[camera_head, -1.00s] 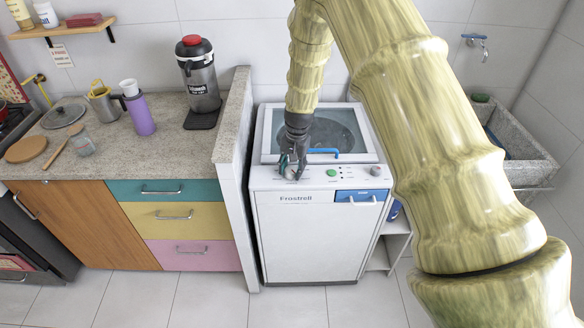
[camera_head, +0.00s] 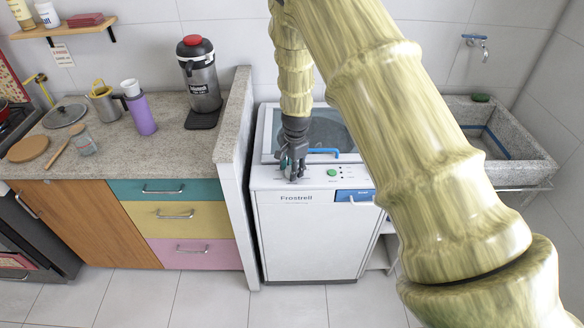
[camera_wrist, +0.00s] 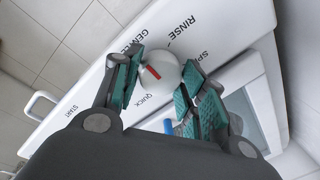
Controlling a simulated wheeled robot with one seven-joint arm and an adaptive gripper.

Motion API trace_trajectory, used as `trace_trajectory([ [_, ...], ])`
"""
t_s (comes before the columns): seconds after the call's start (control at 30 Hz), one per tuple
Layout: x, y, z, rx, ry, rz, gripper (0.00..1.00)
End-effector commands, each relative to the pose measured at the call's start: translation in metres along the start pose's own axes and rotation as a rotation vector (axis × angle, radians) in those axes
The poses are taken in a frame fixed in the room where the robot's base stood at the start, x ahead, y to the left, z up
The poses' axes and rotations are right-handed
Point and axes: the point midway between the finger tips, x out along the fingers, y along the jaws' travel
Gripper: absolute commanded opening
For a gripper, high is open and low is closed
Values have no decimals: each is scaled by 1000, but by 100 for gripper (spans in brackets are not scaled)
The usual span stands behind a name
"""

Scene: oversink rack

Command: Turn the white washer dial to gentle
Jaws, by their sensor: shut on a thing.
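The white washer (camera_head: 311,235) stands right of the counter, its control panel along the front top edge. My gripper (camera_head: 292,172) is at the left part of this panel, pointing down, and hides the dial in the head view. In the wrist view the dial (camera_wrist: 158,72) is a round white knob with a red mark on its face. My gripper (camera_wrist: 162,88) is shut on the dial, with a teal-padded finger on either side. The printed words GENTLE, RINSE and QUICK show around the dial. I cannot tell for sure which word the red mark points to.
A green button (camera_head: 331,172) and a blue-fronted drawer (camera_head: 355,196) are right of the dial. A blue handle (camera_head: 324,151) lies at the lid's front. A low wall (camera_head: 236,130) stands close on the left, and a stone sink (camera_head: 505,140) on the right.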

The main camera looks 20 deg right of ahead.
Motion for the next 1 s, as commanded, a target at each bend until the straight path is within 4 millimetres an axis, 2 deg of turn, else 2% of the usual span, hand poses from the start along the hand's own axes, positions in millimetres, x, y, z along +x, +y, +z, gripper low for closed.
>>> trace_trajectory([
  [0.37, -1, -1, -1, 4, 2, -2, 18],
  [0.4, -1, -1, -1, 4, 2, -2, 45],
  [0.5, 0, -1, -1, 4, 2, -1, 64],
  [0.83, -1, 0, 0, 3, 1, 0, 64],
  [1.0, -12, -1, 0, 4, 1, -1, 64],
])
